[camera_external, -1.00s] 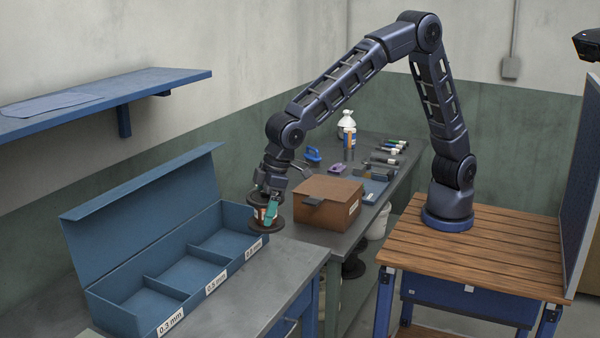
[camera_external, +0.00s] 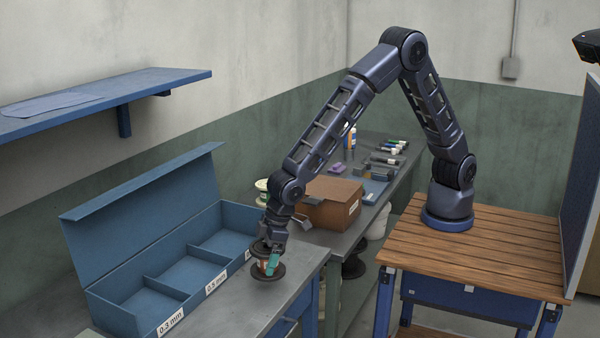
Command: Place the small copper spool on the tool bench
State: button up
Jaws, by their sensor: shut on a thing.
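My gripper (camera_external: 271,261) points down with teal fingers and is shut on a small spool (camera_external: 268,276) with dark round flanges and a copper-coloured core. The fingers partly cover the core. The spool is upright over the grey metal top of the near bench (camera_external: 245,305), right of the open blue compartment box (camera_external: 147,317). I cannot tell whether its lower flange touches the bench top. Another spool with a pale top (camera_external: 262,186) shows partly behind my wrist.
The blue box has three compartments labelled 0.3 mm, 0.5 mm and one partly hidden. A brown cardboard box (camera_external: 328,205) stands behind my gripper on the back bench, with markers (camera_external: 390,152) and a purple item (camera_external: 337,169). A blue shelf (camera_external: 150,87) hangs at left.

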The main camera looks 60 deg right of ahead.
jog(key=shift+f, duration=2)
jog(key=shift+f, duration=0.1)
jog(key=o, duration=1.2)
jog(key=shift+o, duration=0.2)
jog(key=v, duration=1)
jog(key=shift+r, duration=0.35)
jog(key=shift+v, duration=0.8)
